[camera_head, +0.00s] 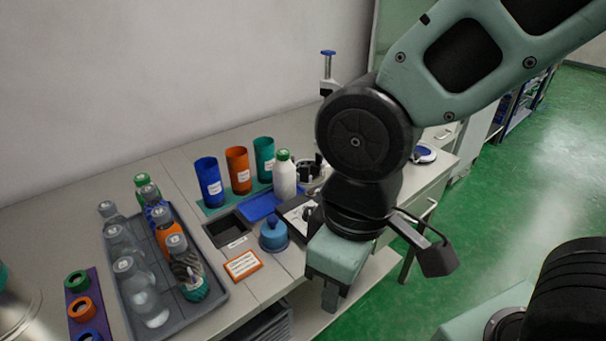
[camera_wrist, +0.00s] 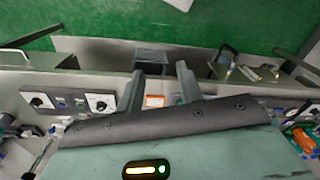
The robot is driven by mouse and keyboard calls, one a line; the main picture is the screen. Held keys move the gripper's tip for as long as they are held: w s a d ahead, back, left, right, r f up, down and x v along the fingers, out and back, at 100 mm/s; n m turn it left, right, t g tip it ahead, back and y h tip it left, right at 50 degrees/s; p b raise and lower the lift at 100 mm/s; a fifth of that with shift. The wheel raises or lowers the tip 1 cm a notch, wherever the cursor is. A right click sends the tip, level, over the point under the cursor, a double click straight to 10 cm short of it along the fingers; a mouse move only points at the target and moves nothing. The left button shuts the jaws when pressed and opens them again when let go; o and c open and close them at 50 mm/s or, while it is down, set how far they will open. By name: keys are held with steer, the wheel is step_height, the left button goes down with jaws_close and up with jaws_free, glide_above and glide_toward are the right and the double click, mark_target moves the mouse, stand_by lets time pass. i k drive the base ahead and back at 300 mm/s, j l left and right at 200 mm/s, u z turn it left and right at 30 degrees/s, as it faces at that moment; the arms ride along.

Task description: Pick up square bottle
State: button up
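Several bottles stand in a grey tray (camera_head: 212,306) at the left of the bench in the head view. They include clear bottles with grey caps (camera_head: 148,303), an orange one (camera_head: 167,238) and a dark one with a teal base (camera_head: 190,275). A white bottle with a green cap (camera_head: 284,177) stands outside the tray, by the cups. I cannot tell for sure which bottle is square. My gripper (camera_head: 330,296) points down near the bench's front edge, right of the tray and apart from all bottles. In the wrist view its two fingers (camera_wrist: 160,84) are apart with nothing between them.
Blue (camera_head: 209,184), orange (camera_head: 238,171) and teal (camera_head: 264,160) cups stand at the back. A blue squat container (camera_head: 273,236), a black bin (camera_head: 226,231) and an orange-edged label card (camera_head: 242,265) lie between tray and gripper. Coloured rings (camera_head: 82,309) sit left of the tray.

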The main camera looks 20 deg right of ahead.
mark_target(283, 170)
steer(key=i+u, duration=0.2)
steer(key=u, duration=0.15)
steer(key=i+l+u, duration=0.1)
steer(key=u, duration=0.25)
steer(key=i+l+u, duration=0.15)
steer(key=u, duration=0.25)
steer(key=i+l, duration=0.05)
steer(key=i, duration=0.05)
